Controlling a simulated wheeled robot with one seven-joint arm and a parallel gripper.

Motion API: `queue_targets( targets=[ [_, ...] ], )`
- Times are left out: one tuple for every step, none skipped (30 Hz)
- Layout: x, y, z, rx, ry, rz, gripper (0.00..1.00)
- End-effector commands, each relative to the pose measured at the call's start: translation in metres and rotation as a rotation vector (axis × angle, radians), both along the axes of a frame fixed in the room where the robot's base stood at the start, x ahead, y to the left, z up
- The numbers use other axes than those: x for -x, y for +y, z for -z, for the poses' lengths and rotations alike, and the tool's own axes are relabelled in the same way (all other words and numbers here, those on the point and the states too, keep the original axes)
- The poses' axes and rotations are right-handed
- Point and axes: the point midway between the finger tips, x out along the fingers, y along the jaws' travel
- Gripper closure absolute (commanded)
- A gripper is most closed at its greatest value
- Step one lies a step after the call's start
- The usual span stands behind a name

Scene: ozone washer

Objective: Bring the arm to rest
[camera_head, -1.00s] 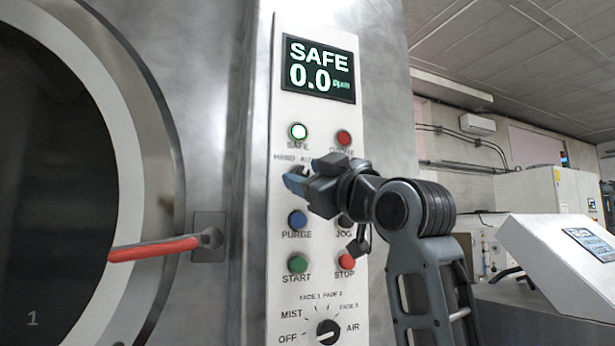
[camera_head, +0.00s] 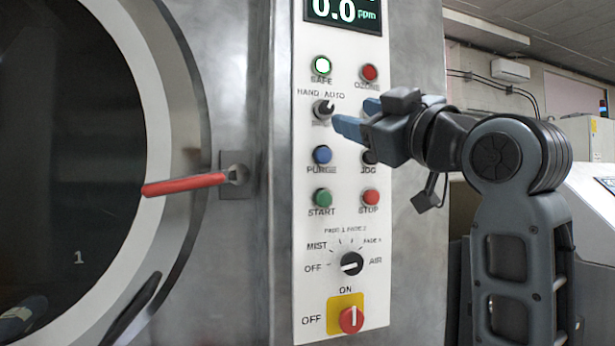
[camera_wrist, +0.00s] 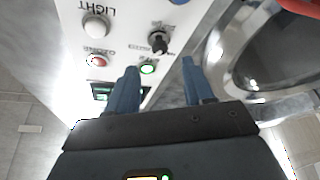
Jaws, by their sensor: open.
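My gripper (camera_head: 358,118) has blue fingers and is in front of the white control panel (camera_head: 306,240) in the head view, beside the HAND/AUTO knob (camera_head: 324,109). In the wrist view my gripper (camera_wrist: 158,78) is open, with its two blue fingers apart and nothing between them. The black HAND/AUTO knob (camera_wrist: 158,42) and the lit green SAFE lamp (camera_wrist: 148,69) show beyond the fingertips, apart from them. My arm reaches in from the right of the head view, bent at the elbow.
The washer's round door (camera_head: 180,100) is at the left, with a red-handled lever (camera_head: 185,184) sticking out beside it. A dial (camera_head: 350,263) and a red switch on a yellow plate (camera_head: 335,301) sit low on the panel. A white wall unit (camera_head: 510,70) is far behind.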

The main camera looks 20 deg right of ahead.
Motion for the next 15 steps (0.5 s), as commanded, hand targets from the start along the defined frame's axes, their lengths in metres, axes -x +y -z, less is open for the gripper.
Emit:
queue_targets(
  targets=[
    [0.000, 0.000, 0.000, 0.000, 0.000, 0.000, 0.48],
    [0.000, 0.000, 0.000, 0.000, 0.000, 0.000, 0.48],
    [0.000, 0.000, 0.001, -0.001, 0.001, 0.000, 0.48],
    [-0.001, 0.000, 0.003, -0.004, 0.003, 0.000, 0.48],
    [-0.002, 0.000, 0.007, -0.008, 0.007, 0.000, 0.48],
    [-0.003, 0.000, 0.013, -0.016, 0.012, -0.001, 0.48],
    [-0.004, -0.001, 0.020, -0.025, 0.019, 0.000, 0.48],
    [-0.005, -0.001, 0.028, -0.036, 0.025, 0.000, 0.48],
    [-0.007, -0.002, 0.042, -0.052, 0.037, 0.000, 0.48],
    [-0.008, -0.002, 0.054, -0.067, 0.047, 0.001, 0.48],
    [-0.009, -0.002, 0.066, -0.083, 0.057, 0.000, 0.48],
    [-0.010, -0.002, 0.084, -0.105, 0.072, 0.001, 0.48],
    [-0.010, -0.002, 0.097, -0.122, 0.082, 0.002, 0.48],
    [-0.010, -0.003, 0.111, -0.138, 0.092, 0.005, 0.48],
    [-0.009, -0.003, 0.129, -0.160, 0.107, 0.008, 0.48]
  ],
)
